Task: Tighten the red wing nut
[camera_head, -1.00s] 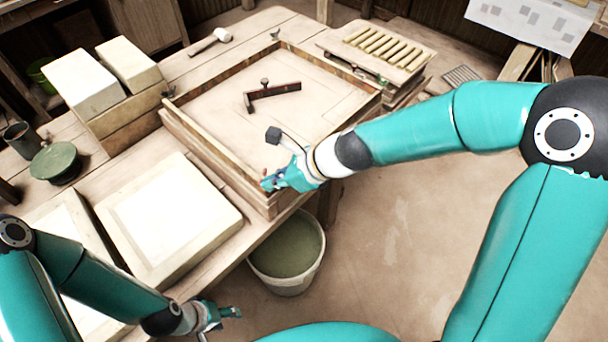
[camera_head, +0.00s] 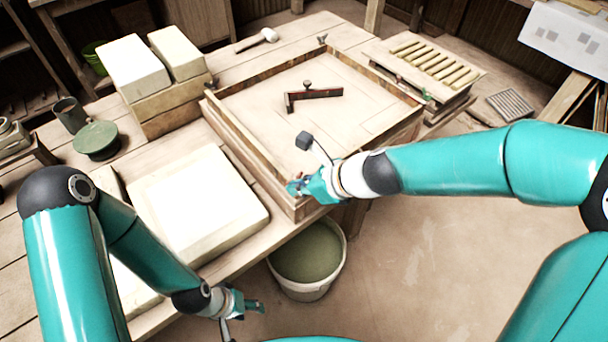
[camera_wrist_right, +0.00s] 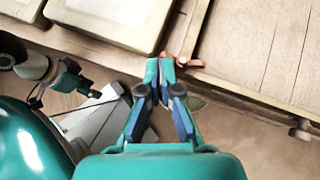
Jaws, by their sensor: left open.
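The red wing nut (camera_wrist_right: 196,63) shows in the right wrist view as a small reddish piece at the mould frame's near corner, partly hidden by my fingertips. My right gripper (camera_head: 294,186) is at that corner in the head view. It also shows in the right wrist view (camera_wrist_right: 160,72), its fingertips close together and appearing shut on the nut. The wooden mould frame (camera_head: 250,158) lies on the bench. My left gripper (camera_head: 250,305) is open and empty, low beside the bench's front edge, away from the nut.
A dark red-brown angled tool (camera_head: 318,94) lies inside the frame. A pale slab (camera_head: 200,205) lies left of it, with stacked blocks (camera_head: 135,68) behind. A bucket (camera_head: 310,285) stands on the floor below the corner. The floor to the right (camera_head: 430,240) is clear.

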